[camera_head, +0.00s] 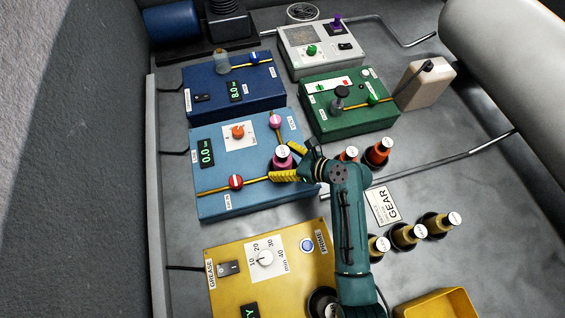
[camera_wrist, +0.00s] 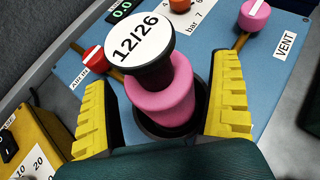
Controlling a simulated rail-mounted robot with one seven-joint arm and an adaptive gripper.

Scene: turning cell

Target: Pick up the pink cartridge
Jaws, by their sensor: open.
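The pink cartridge (camera_head: 282,160) stands in a dark round socket on the light blue panel (camera_head: 215,143), near the panel's right side. In the wrist view the pink cartridge (camera_wrist: 165,100) shows its black cap with a white label reading 12/26. My gripper (camera_head: 296,162) is open at the cartridge. In the wrist view the yellow fingers of my gripper (camera_wrist: 160,108) lie on either side of the cartridge, with visible gaps. The lower part of the cartridge sits inside the dark socket ring.
The panel carries a red knob (camera_head: 236,182), an orange knob (camera_head: 238,132) and a pink vent knob (camera_head: 275,120). Orange-red bottles (camera_head: 378,152) stand just right of my gripper. A yellow box (camera_head: 285,262) lies in front, a green box (camera_head: 345,118) behind.

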